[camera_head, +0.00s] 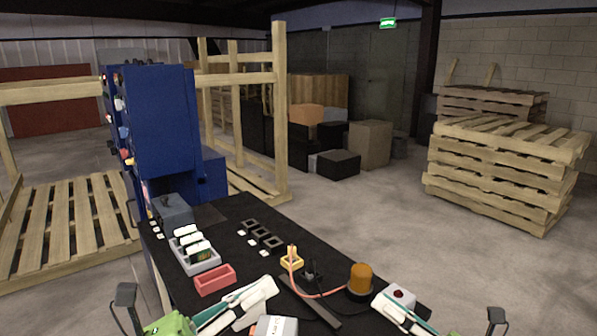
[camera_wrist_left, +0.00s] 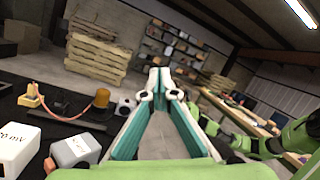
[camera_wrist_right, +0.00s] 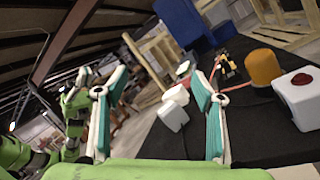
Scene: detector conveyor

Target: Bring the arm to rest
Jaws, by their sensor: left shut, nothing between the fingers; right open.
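My left gripper (camera_head: 272,284) comes in from the lower left in the head view, above the near part of the black table (camera_head: 225,213). Its fingers meet at the tips in the left wrist view (camera_wrist_left: 160,78), with nothing between them. My right gripper (camera_head: 379,300) is at the lower right of the head view, near the white box with a red button (camera_head: 402,293). In the right wrist view its fingers (camera_wrist_right: 157,86) stand wide apart and empty. Neither gripper holds anything.
The table carries a red tray (camera_head: 214,280), a grey rack (camera_head: 205,261), an orange lamp (camera_head: 361,277), a yellow block (camera_head: 291,263) with a cable, and several black sockets. White and grey boxes (camera_wrist_left: 75,151) stand near my left gripper. A blue machine (camera_head: 160,125) rises behind.

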